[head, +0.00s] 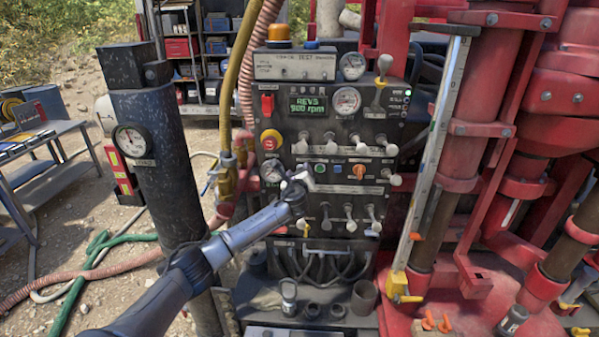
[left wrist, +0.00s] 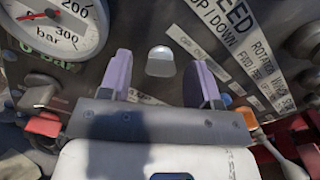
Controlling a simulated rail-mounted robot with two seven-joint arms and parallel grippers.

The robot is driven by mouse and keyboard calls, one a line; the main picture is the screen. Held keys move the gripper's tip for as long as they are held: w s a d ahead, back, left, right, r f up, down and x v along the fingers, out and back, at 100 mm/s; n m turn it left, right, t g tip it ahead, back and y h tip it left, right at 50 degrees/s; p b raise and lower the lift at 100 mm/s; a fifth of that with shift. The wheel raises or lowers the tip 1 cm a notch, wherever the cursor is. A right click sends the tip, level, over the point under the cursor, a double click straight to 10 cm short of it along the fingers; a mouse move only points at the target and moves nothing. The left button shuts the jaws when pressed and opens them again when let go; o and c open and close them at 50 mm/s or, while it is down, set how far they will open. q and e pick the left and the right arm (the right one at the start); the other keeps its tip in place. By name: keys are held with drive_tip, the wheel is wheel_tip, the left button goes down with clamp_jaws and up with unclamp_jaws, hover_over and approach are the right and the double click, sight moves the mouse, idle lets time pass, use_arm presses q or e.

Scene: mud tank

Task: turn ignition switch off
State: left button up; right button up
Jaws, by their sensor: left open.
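My left gripper (head: 298,178) is in front of the middle of the black control panel (head: 335,130), just right of a round gauge (head: 272,172). In the left wrist view its two purple fingers (left wrist: 160,82) are open, with a gap between them. A small silver tab (left wrist: 160,62) shows in that gap and looks like the ignition switch, beside a label (left wrist: 190,45) that seems to include OFF and ON. I cannot tell whether the fingers touch it. In the head view the gripper covers this spot. The display (head: 309,105) reads REVS 900 rpm. My right gripper is not in view.
Near the gripper are a green button (head: 320,168), an orange knob (head: 358,172), several silver levers (head: 350,217) and a red and yellow stop button (head: 271,140). Hoses (head: 236,90) hang left of the panel. A red mast (head: 475,120) stands close on the right.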

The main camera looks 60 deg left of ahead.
use_arm(q)
drive_tip(key=shift+w+a, duration=0.15)
drive_tip(key=shift+a, duration=0.05)
drive_tip(key=c, duration=0.9)
